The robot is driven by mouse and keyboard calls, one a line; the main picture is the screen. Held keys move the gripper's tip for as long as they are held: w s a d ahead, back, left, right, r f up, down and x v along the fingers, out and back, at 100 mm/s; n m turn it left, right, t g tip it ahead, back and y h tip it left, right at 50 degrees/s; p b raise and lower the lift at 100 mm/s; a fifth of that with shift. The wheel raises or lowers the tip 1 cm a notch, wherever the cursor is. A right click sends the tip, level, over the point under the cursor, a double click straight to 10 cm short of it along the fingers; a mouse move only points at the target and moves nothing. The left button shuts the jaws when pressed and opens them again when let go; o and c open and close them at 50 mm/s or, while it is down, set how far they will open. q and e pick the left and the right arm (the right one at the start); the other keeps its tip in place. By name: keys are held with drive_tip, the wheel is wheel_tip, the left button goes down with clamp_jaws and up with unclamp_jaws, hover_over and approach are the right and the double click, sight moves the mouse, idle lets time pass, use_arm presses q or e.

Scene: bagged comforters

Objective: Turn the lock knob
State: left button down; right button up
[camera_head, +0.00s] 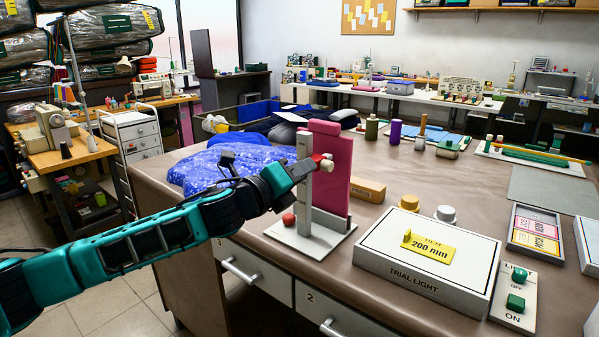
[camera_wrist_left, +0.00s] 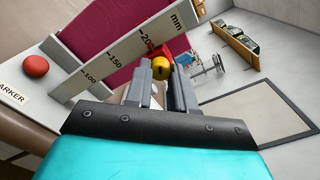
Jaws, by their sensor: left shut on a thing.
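The lock knob (camera_wrist_left: 161,66) is a small yellow ball-like knob with a dark mark, on a red slider (camera_wrist_left: 172,50) beside a grey mm scale (camera_wrist_left: 120,62). My right gripper is not in view.
A red ball (camera_head: 289,219) sits on the gauge base (camera_head: 320,246). A trial light box (camera_head: 425,262) with a yellow 200 mm label and a switch panel (camera_head: 514,298) lie to the right.

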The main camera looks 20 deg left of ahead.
use_arm(q)
drive_tip(key=shift+m, duration=1.1)
drive_tip(key=c, duration=0.9)
unclamp_jaws()
drive_tip(key=shift+c, duration=0.2)
drive_tip(key=b+v, duration=0.2)
drive_tip(key=v, duration=1.1)
drive_tip(key=shift+w, duration=0.1)
